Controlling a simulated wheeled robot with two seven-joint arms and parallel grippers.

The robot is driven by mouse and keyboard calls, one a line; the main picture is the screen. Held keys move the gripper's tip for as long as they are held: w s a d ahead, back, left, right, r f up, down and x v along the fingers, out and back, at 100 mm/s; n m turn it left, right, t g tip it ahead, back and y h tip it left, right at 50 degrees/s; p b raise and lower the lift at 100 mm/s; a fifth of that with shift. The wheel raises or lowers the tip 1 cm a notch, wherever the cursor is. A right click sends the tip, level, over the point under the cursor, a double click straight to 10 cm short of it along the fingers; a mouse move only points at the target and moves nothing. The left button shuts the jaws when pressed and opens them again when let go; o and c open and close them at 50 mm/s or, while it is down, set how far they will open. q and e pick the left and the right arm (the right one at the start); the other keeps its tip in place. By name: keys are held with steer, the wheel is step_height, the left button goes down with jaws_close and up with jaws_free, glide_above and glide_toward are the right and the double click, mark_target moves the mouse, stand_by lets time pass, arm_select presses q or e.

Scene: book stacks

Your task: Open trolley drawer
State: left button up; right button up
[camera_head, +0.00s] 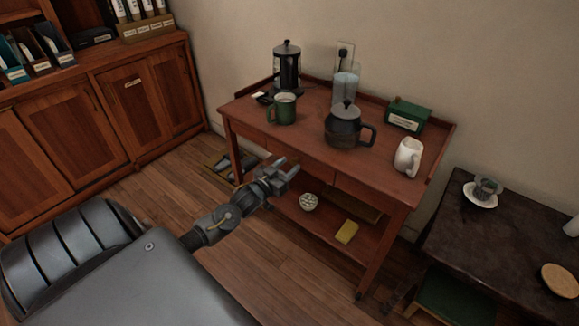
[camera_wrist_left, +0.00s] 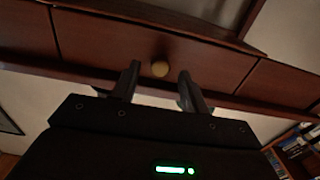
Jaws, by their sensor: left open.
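The wooden trolley (camera_head: 385,190) stands against the wall, with a drawer row under its top. In the left wrist view a drawer front (camera_wrist_left: 205,65) with a round brass knob (camera_wrist_left: 160,69) faces me. My left gripper (camera_head: 288,168) is in front of the drawer row in the head view. In the left wrist view its two fingers (camera_wrist_left: 158,90) are open, with the knob showing between and just beyond their tips. I cannot tell whether the fingers touch the drawer front. The drawer front looks flush with its neighbours. My right gripper is not in view.
On the trolley top stand a green mug (camera_head: 282,108), a dark teapot (camera_head: 344,128), a French press (camera_head: 287,66), a white jug (camera_head: 408,157) and a green box (camera_head: 407,115). The lower shelf holds a yellow item (camera_head: 347,232). A dark table (camera_head: 465,235) stands at right.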

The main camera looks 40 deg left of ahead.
arm_select(q)
steer(key=shift+w, duration=0.65)
jaws_close()
